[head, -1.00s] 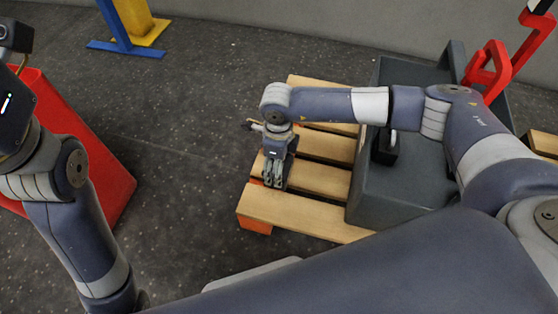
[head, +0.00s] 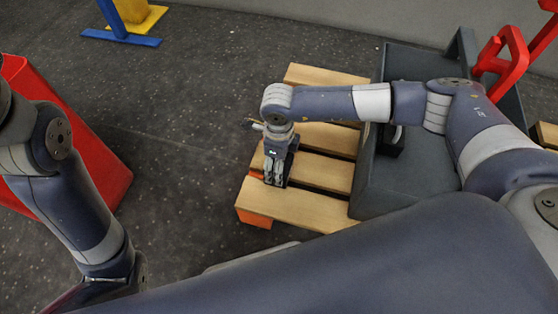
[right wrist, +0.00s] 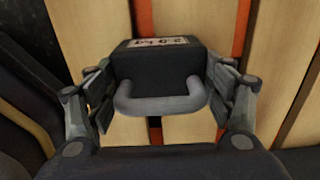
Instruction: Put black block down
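The black block (right wrist: 158,62) has a grey handle (right wrist: 160,97) and a white label on its top edge. It sits between the two fingers of my right gripper (right wrist: 160,88), whose fingertips lie against its sides. In the head view my right gripper (head: 276,170) points down over the near left part of the wooden pallet (head: 292,207). The block is mostly hidden behind the fingers there, low at the planks. I cannot tell whether it touches them. My left gripper is out of view; only part of that arm shows at the left.
A dark grey bin (head: 415,168) stands on the pallet's right side, with another black block (head: 391,142) in it, partly hidden by my right arm. A red container (head: 92,160) stands at the left, a blue and yellow stand (head: 125,25) at the back. The floor between is clear.

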